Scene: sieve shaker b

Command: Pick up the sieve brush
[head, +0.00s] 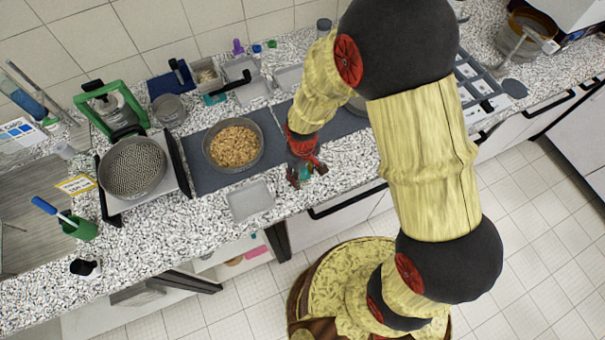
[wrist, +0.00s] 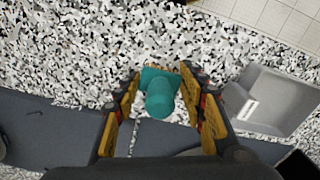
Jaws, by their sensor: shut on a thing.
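My gripper (head: 306,175) is over the front part of the speckled counter, right of a small grey tray. In the wrist view, my gripper's fingers (wrist: 164,82) stand on both sides of a teal piece with a flat block and a rounded end, which I take to be the sieve brush (wrist: 159,98). The fingers are shut on it. It points nearly end-on at the camera, so its length and bristles are hidden. In the head view, only a small teal bit of the sieve brush (head: 304,172) shows between the fingers. I cannot tell its height above the counter.
A bowl of brown grains (head: 233,145) stands on a dark mat (head: 197,178). A round sieve (head: 133,167) sits farther left. A green cup (head: 80,229) holds a blue-handled tool.

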